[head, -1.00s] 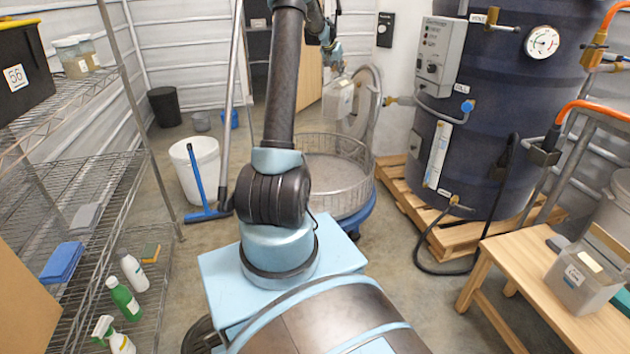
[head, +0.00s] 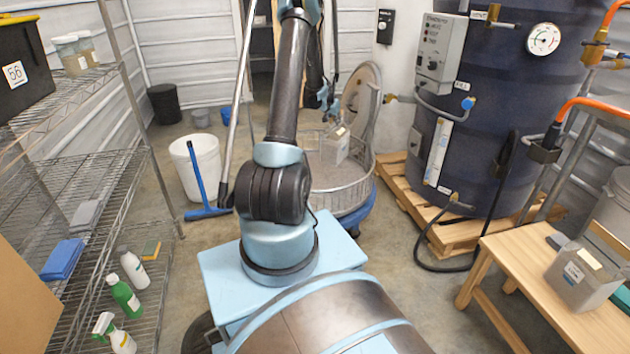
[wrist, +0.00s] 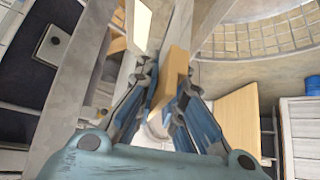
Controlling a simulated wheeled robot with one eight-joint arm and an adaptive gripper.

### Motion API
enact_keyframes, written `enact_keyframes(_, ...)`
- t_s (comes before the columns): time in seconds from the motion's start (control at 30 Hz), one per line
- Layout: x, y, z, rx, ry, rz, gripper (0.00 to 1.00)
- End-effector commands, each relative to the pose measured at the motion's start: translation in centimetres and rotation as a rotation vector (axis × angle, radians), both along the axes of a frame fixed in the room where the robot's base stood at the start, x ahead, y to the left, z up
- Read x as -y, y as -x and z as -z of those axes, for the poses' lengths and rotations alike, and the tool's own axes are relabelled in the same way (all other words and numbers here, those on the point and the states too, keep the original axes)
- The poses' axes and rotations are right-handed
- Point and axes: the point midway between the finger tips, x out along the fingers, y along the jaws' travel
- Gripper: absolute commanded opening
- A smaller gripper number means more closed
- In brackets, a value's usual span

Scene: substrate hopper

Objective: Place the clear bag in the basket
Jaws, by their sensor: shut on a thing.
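The clear bag (head: 335,149) hangs from my gripper (head: 330,117), with a pale label on its face. In the wrist view my gripper (wrist: 160,95) is shut on the tan strip at the top of the bag (wrist: 174,75). The basket (head: 350,198) is a round wire basket on a blue wheeled base behind my arm. The bag shows in front of the basket's rear wall and seems to be over the basket's opening. I cannot tell its exact height above the floor. My arm hides the left part of the basket.
A round lid (head: 361,90) stands upright at the basket's back right. A dark tank (head: 505,90) on a wooden pallet is to the right. Another bag (head: 577,281) sits on a wooden bench (head: 545,300). A white bucket (head: 196,170) and blue squeegee (head: 205,212) are left.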

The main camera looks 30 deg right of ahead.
Motion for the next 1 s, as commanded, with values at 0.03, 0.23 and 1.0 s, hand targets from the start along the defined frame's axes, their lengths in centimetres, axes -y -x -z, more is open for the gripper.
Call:
enact_keyframes(0.03,-0.1,0.2,0.3,0.001,0.002,-0.001,0.00)
enact_keyframes(0.23,-0.4,0.5,1.8,0.001,0.002,-0.004,0.00)
enact_keyframes(1.0,-0.4,0.6,8.3,0.001,0.002,-0.004,0.00)
